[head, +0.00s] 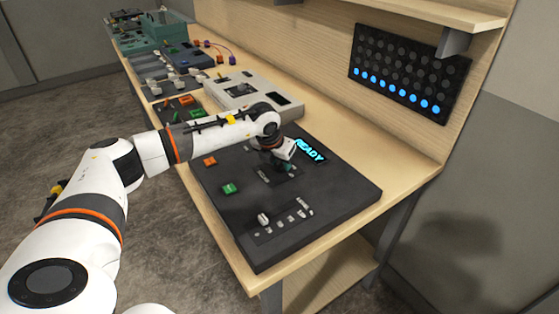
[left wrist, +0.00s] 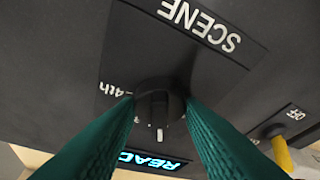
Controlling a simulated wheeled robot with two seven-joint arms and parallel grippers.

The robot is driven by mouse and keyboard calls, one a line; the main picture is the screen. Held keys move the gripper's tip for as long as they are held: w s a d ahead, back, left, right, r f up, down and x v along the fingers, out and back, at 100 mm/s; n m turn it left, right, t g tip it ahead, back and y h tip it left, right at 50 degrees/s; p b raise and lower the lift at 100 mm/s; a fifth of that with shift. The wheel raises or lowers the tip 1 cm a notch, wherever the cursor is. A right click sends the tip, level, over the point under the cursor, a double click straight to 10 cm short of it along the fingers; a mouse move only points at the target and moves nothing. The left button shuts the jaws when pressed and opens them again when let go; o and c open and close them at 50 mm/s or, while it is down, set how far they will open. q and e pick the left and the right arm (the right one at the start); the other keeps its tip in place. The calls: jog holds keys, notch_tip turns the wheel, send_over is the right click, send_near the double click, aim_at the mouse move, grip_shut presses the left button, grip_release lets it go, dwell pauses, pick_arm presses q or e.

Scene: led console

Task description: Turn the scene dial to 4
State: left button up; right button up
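The scene dial (left wrist: 158,108) is a dark round knob with a raised ridge and a white pointer mark, under the white word SCENE in the left wrist view. Its mark points down the picture, towards the lit READY display (left wrist: 152,160). A "4th" label is printed left of the dial. My left gripper (left wrist: 160,100) has its two teal fingers apart, one on each side of the dial, with dark space between them and the ridge. Whether they touch the dial's rim I cannot tell. In the head view the left gripper (head: 287,167) hides the dial on the black console (head: 335,195). My right gripper is not in view.
The console has an orange button (head: 210,161), a green button (head: 229,189) and a row of small sliders (head: 290,221). A yellow lever (left wrist: 281,150) by an OFF label is close to the right finger. A panel of blue lights (head: 410,75) hangs on the back board.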

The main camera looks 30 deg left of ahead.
pick_arm(q)
jog(key=shift+c, duration=0.7)
jog(key=m+b, duration=0.1)
jog(key=m+h+b, duration=0.1)
jog(key=m, duration=0.1)
jog(key=shift+a+f+m+b, duration=0.15)
jog(key=shift+m+b, duration=0.15)
jog(key=m+h+b, duration=0.1)
jog(key=m, duration=0.1)
jog(key=m+g+h, duration=0.1)
jog(key=m, duration=0.1)
jog(key=shift+w+a+b, duration=0.1)
jog(key=shift+w+b, duration=0.05)
jog(key=shift+b, duration=0.2)
jog(key=m+g+b, duration=0.1)
jog(key=m, duration=0.2)
jog(key=m+g+h+b, duration=0.1)
jog(key=m, duration=0.2)
jog(key=shift+w+m+h, duration=0.15)
jog(key=shift+m+h, duration=0.15)
jog(key=shift+m, duration=0.1)
jog(key=m+g, duration=0.1)
jog(key=m, duration=0.1)
jog(key=m+g+b, duration=0.1)
jog(key=m, duration=0.2)
jog(key=shift+w+a+r, duration=0.1)
jog(key=shift+r, duration=0.1)
jog(key=shift+m, duration=0.3)
